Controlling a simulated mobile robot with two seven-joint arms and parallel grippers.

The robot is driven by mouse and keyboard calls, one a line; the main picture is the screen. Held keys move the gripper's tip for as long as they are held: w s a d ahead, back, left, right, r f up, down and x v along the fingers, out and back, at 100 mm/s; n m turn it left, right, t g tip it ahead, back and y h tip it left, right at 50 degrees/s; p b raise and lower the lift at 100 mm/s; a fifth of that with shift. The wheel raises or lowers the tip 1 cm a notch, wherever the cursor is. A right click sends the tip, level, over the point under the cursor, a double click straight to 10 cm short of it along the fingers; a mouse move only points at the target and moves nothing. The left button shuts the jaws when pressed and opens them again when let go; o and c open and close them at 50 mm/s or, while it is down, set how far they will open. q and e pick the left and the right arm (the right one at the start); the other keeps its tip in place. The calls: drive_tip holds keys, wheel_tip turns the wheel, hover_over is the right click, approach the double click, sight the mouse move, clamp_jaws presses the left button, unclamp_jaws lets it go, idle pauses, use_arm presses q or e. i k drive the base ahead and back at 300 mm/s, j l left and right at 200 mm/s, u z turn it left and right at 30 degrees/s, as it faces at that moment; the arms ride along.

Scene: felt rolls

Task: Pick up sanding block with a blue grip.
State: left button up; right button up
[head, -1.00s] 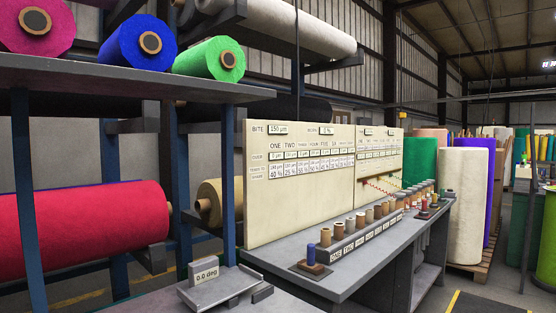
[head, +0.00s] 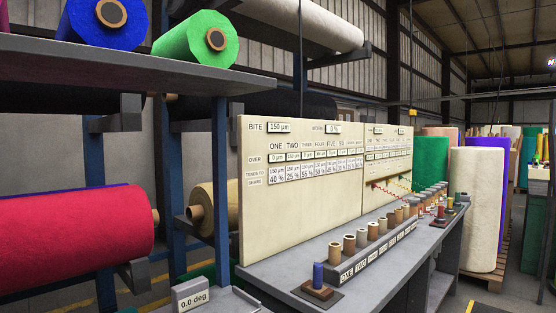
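A sanding block with a blue grip (head: 318,276) stands upright at the near left end of the grey bench. Its brown base rests on a dark flat pad (head: 334,299). Nothing touches the blue grip. Neither of my grippers shows in the head view.
A row of tan spools in a labelled holder (head: 378,248) runs along the grey bench (head: 370,287) beside the block. A cream board (head: 300,215) stands behind. A block with a red grip (head: 440,212) is farther along. A "0.0 deg" display (head: 191,297) sits at lower left.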

sight(314, 287)
drive_tip(key=i+l, duration=0.25)
drive_tip(key=l, duration=0.2)
drive_tip(key=i+l, duration=0.55)
drive_tip(key=l, duration=0.3)
drive_tip(key=i+l, duration=0.3)
drive_tip(key=l, duration=0.15)
